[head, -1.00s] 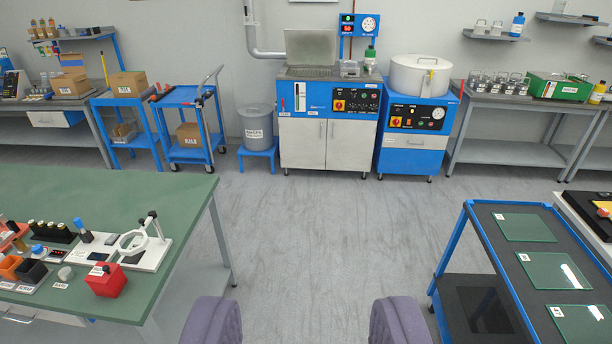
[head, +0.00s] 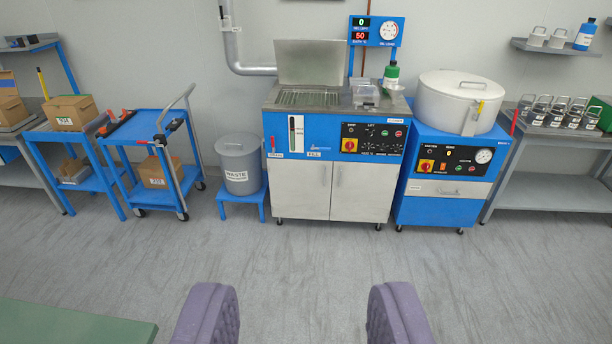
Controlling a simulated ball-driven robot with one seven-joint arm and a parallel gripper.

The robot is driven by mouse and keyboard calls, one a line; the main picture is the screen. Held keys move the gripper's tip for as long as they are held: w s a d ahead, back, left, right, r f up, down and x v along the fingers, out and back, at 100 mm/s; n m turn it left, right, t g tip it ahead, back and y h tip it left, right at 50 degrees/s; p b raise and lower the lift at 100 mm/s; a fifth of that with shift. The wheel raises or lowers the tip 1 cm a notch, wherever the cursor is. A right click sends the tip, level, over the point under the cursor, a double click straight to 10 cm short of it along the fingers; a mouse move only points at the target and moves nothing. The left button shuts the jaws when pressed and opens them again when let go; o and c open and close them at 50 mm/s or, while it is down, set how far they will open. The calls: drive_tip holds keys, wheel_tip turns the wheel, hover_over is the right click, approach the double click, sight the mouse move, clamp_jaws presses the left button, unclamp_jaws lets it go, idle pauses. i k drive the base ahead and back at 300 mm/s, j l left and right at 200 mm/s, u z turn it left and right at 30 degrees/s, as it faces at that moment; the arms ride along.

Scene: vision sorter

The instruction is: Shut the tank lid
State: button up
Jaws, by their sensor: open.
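The tank (head: 335,150) is a blue and white cabinet with a steel top against the back wall. Its flat grey lid (head: 309,62) stands upright, raised at the back left of the top. A grille (head: 308,97) shows in the opening in front of the lid. My gripper (head: 302,318) shows as two purple padded fingers at the bottom of the view. They are wide apart with only floor between them. The gripper is well short of the tank and touches nothing.
A vacuum unit with a round white pot (head: 458,102) stands right of the tank. A grey waste bin (head: 240,164) on a blue stand and a blue trolley (head: 160,150) are left. A green bench corner (head: 75,322) shows lower left. The floor ahead is clear.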

sight(301, 61)
drive_tip(key=i, duration=2.1)
drive_tip(key=i+j+z, duration=0.1)
drive_tip(key=i, duration=0.95)
drive_tip(key=i+j, duration=0.1)
drive_tip(key=i, duration=0.95)
drive_tip(key=i+j, duration=0.1)
drive_tip(key=i, duration=0.95)
drive_tip(key=l+z, duration=0.05)
